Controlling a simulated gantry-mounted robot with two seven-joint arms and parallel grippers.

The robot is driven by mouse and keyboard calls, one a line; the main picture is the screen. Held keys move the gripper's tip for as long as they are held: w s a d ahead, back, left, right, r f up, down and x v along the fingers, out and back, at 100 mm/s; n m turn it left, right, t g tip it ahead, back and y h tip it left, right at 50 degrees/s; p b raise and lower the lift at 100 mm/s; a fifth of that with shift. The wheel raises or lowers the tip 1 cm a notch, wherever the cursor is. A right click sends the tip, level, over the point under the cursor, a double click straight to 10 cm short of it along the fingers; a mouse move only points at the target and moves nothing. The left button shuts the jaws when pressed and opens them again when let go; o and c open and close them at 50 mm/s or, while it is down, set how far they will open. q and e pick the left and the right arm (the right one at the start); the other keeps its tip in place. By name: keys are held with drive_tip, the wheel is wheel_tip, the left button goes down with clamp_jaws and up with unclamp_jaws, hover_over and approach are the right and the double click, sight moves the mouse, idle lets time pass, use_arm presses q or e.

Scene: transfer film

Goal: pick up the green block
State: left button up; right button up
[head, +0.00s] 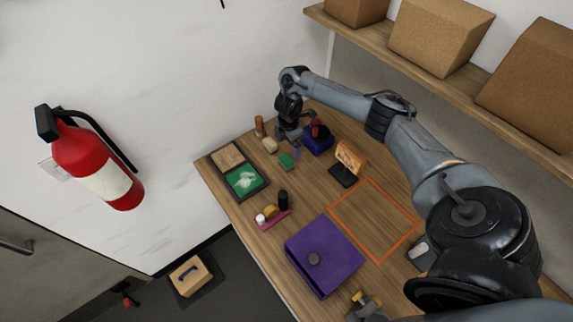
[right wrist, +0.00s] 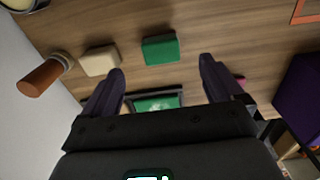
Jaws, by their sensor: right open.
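The green block (head: 286,161) lies on the wooden table, just in front of my right gripper (head: 293,141) in the head view. In the right wrist view the green block (right wrist: 160,49) shows beyond and between the two spread fingertips of my right gripper (right wrist: 162,70). The gripper is open and empty, and no finger is seen touching the block. A beige block (right wrist: 100,61) lies left of the green one, with a clear gap; it also shows in the head view (head: 270,145). My left gripper is not in view.
A brown cylinder (head: 259,126) stands near the table's far left edge. A blue container (head: 318,143) is close to the right gripper. The orange-outlined area (head: 371,220) is clear.

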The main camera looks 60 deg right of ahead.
sight(288, 158)
wheel_tip(288, 158, down, 4)
drive_tip(key=shift+a+r+b, duration=0.1)
drive_tip(key=shift+a+b, duration=0.05)
drive_tip(key=shift+b, duration=0.5)
drive_tip(key=shift+f, duration=2.75)
drive_tip(key=c, duration=1.1)
drive_tip(key=shift+o, duration=0.2)
drive_tip(key=shift+r, duration=0.1)
